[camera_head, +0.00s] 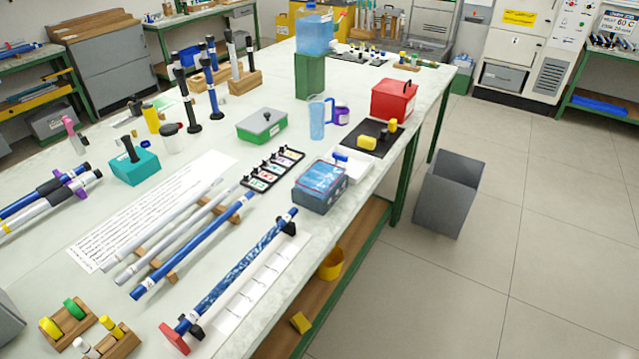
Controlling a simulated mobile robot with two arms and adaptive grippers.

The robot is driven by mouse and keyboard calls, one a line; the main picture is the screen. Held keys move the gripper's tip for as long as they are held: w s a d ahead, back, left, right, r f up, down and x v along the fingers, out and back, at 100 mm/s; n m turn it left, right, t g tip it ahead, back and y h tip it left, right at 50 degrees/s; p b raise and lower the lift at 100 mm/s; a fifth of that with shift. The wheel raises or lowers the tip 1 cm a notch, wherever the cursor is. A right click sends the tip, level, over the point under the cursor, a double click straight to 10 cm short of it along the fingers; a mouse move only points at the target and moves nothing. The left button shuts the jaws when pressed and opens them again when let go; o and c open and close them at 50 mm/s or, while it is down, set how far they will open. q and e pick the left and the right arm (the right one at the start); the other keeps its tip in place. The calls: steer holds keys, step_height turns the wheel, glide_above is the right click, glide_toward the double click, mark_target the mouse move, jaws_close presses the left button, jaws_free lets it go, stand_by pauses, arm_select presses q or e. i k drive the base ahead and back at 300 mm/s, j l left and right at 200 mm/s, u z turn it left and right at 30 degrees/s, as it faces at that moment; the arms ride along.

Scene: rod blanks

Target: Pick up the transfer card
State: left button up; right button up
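No item in the head view is clearly marked as the transfer card. A black rack (272,169) on the bench holds several small coloured cards, too small to read. A long white sheet with printed lines (150,208) lies flat left of the rods. A white strip with marks (252,290) lies beside a patterned blue rod (240,268). Any of these could be the card; I cannot tell which. Neither of my grippers shows in this view.
White rods and a blue rod (195,244) rest on wooden supports. A blue-lidded box (320,186), a green-grey box (262,125) and a red box (394,98) stand on the bench. A grey bin (450,193) stands on the floor to the right, with clear floor beyond.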

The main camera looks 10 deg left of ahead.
mark_target(258, 168)
steer(key=l+u, duration=0.2)
steer(key=u, duration=0.5)
steer(key=i, duration=0.05)
